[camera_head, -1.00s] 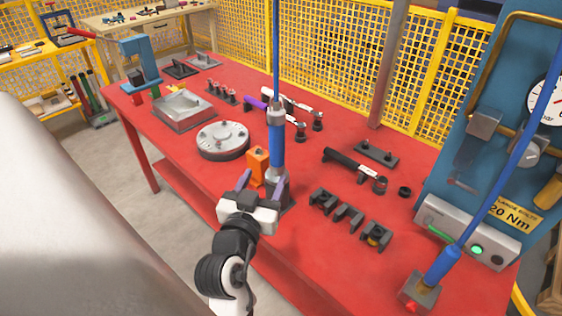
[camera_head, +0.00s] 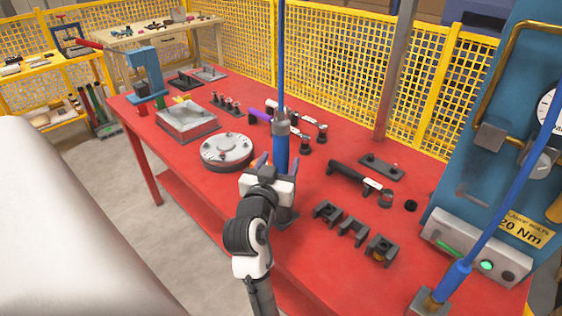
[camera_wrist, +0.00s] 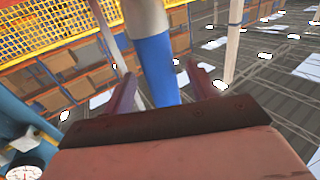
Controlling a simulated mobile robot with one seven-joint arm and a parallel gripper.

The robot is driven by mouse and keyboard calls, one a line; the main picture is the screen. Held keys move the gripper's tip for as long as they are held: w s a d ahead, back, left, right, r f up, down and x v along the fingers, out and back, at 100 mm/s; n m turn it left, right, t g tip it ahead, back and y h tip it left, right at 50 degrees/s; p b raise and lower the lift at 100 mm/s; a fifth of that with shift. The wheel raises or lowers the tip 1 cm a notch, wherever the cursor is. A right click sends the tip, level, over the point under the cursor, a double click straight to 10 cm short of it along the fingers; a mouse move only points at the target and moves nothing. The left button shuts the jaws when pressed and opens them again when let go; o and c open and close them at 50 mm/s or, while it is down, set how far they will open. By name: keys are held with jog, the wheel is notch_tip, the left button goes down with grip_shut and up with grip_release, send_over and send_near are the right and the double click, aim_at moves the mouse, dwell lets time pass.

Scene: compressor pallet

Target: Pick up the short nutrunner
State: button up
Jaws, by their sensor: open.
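A blue upright nutrunner (camera_head: 281,150) with a grey collar stands near the red table's front edge, a blue rod rising from its top. Its lower end is hidden behind my gripper (camera_head: 278,168). My gripper is open, its two purple fingers pointing at the tool. In the wrist view the blue body (camera_wrist: 158,70) shows between the spread fingers (camera_wrist: 160,88); I cannot tell whether they touch it. A second blue nutrunner (camera_head: 452,277) stands at the right front corner on a blue rod. I cannot tell from the pictures which is the short one.
A round grey flange (camera_head: 227,151) lies left of the tool. Black cradles (camera_head: 352,232) and a black-handled wrench (camera_head: 354,177) lie to the right. A blue gauge panel (camera_head: 480,165) stands at the right. Bare red table (camera_head: 318,275) shows in front of the cradles.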

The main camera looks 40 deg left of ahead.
jog(key=shift+x, duration=1.1)
grip_shut()
jog(key=shift+r, duration=0.15)
